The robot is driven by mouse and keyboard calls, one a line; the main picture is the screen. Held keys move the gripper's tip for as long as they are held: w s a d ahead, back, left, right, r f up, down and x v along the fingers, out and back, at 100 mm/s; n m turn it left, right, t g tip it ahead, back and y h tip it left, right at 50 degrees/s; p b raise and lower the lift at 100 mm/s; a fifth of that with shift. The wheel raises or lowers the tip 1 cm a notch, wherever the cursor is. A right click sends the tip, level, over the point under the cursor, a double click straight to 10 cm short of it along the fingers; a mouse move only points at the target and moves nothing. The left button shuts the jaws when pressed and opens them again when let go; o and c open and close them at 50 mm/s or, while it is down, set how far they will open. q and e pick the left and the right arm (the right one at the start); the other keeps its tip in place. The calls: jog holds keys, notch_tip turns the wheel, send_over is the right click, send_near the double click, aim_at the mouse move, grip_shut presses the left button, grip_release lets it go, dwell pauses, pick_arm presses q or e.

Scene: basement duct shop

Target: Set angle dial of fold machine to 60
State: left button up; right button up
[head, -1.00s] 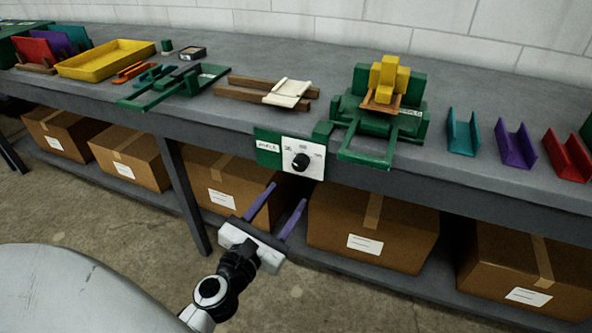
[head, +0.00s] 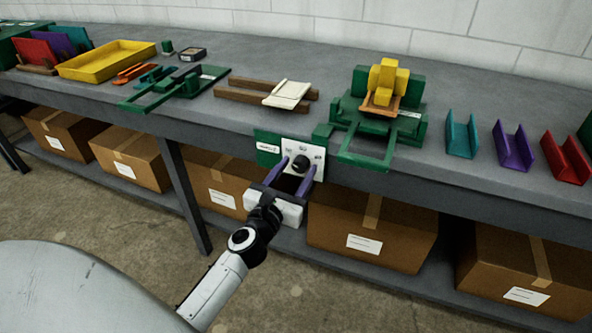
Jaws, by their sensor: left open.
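The angle dial is a black round knob (head: 301,164) on a white plate (head: 318,152) with small marks, beside a green label panel, on the bench's front edge. The marks are too small to read. The fold machine (head: 352,112) is green with yellow blocks and stands on the bench just right of and above the dial. My left gripper (head: 296,166) is open, with its purple fingers pointing at the plate, one on each side of the knob. I cannot tell whether they touch it. My right gripper is not in view.
On the grey bench (head: 330,55) lie a yellow tray (head: 72,68), a green frame tool (head: 200,82), wooden strips with a cream piece (head: 287,93), and teal, purple and red channels (head: 515,150). Cardboard boxes (head: 370,225) fill the shelf below.

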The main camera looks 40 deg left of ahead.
pick_arm(q)
jog(key=c, duration=1.1)
jog(key=shift+o, duration=0.2)
